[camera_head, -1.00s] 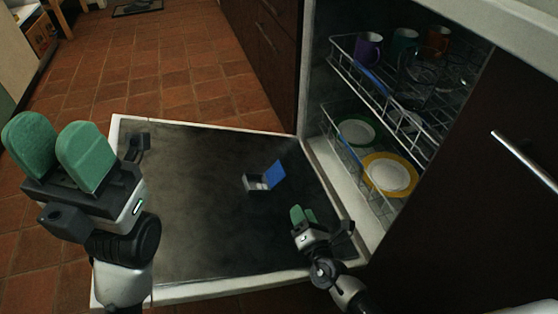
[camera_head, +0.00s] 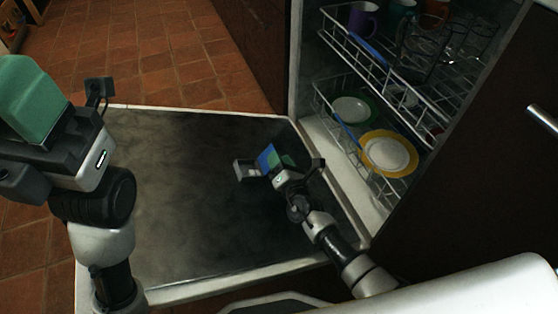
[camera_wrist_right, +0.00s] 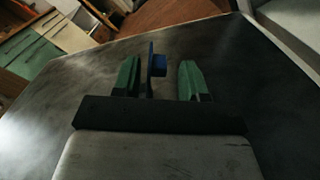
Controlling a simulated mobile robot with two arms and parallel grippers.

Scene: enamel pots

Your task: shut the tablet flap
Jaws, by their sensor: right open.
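The tablet flap (camera_head: 266,157) is blue and stands raised from the small grey tablet compartment (camera_head: 245,170) on the inside of the lowered dishwasher door. My right gripper (camera_head: 284,160) is at the flap's right side, with its green fingers close to it. In the right wrist view the flap (camera_wrist_right: 150,68) shows edge-on between the two spread fingers of the right gripper (camera_wrist_right: 159,80), nearer the left finger. Whether it touches a finger is unclear. My left gripper (camera_head: 35,98) is at the upper left, away from the compartment. Only one green finger shows clearly.
The dishwasher door (camera_head: 190,215) lies open and flat, mostly bare. To the right, the lower rack holds a yellow-rimmed plate (camera_head: 389,153) and a green-rimmed plate (camera_head: 352,109). The upper rack (camera_head: 362,55) holds mugs and glasses. Tiled floor (camera_head: 150,60) lies beyond the door.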

